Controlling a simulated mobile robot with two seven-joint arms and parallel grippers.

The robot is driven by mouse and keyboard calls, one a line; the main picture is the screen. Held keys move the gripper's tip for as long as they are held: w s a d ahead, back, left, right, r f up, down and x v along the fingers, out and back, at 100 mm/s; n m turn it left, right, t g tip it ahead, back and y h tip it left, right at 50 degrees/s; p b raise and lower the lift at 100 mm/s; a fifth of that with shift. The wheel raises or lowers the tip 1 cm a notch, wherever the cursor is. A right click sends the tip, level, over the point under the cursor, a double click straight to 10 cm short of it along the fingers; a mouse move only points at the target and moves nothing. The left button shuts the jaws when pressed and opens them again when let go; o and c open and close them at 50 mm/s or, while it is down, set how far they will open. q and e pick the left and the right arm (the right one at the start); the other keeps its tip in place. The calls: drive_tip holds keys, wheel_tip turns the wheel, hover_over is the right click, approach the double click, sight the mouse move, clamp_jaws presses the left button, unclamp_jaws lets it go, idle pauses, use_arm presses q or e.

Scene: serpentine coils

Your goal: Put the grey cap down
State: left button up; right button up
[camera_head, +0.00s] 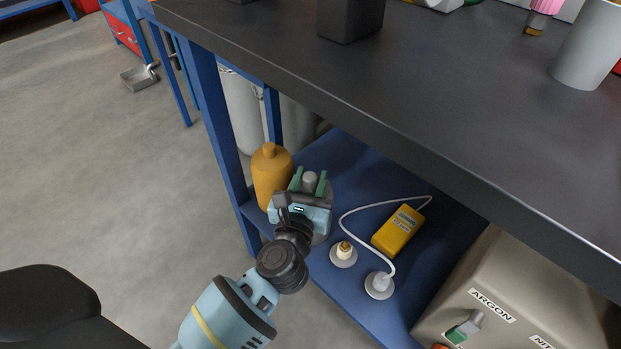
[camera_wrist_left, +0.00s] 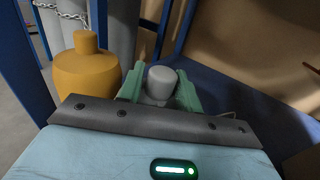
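The grey cap (camera_head: 309,181) is a small, rounded light-grey piece held between the green fingers of my left gripper (camera_head: 309,183). In the left wrist view the cap (camera_wrist_left: 162,82) sits between both fingertips of the gripper (camera_wrist_left: 160,92), which press against its sides. The gripper is over the blue lower shelf (camera_head: 345,160), just right of the yellow-orange bottle (camera_head: 271,178). A grey round surface shows partly below the gripper, mostly hidden by it. I cannot tell whether the cap touches anything beneath. My right gripper is not in view.
A beige ARGON box (camera_head: 510,300) stands right. The dark tabletop (camera_head: 440,90) overhangs the shelf.

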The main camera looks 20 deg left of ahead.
use_arm(q)
drive_tip(key=shift+o, duration=1.1)
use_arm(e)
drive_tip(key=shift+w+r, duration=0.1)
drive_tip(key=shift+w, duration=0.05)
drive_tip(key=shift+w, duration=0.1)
use_arm(q)
drive_tip(key=shift+r, duration=0.15)
drive_tip(key=shift+s, duration=0.25)
drive_tip(key=s+d+p, duration=0.1)
drive_tip(key=s+d, duration=0.1)
drive_tip(key=s, duration=0.9)
drive_tip(key=shift+s+d, duration=0.15)
drive_tip(key=shift+d, duration=0.05)
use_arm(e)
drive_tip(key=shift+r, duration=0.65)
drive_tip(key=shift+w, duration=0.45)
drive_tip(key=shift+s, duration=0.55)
